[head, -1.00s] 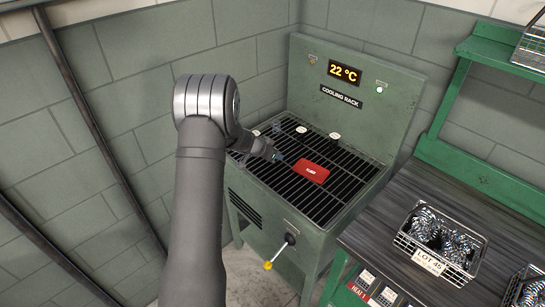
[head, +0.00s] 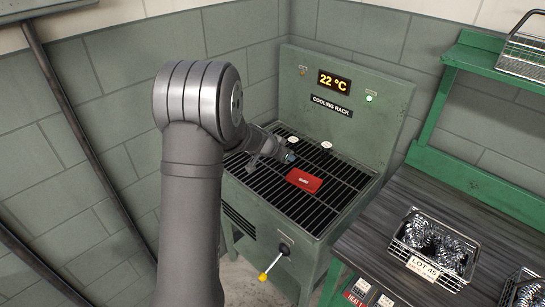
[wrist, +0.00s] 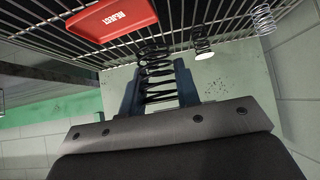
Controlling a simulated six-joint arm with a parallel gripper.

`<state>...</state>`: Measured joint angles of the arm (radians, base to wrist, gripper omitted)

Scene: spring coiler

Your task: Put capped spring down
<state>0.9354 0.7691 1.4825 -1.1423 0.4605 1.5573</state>
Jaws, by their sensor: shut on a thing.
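In the wrist view my gripper (wrist: 160,90) is shut on a dark coil spring (wrist: 152,57), held between its two blue fingers. The spring's far end lies against the background of the rack bars; I cannot tell whether it touches them. Its cap does not show. In the head view my gripper (head: 289,157) is over the back left part of the cooling rack (head: 262,188), and the held spring is hard to make out. Another spring (wrist: 202,42) with a white end stands on the rack close to the held one in the wrist view.
White caps (head: 326,145) show at the back. Another spring (wrist: 263,18) stands further off in the wrist view. A yellow-tipped lever (head: 272,263) juts from the front. The front bars are clear.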

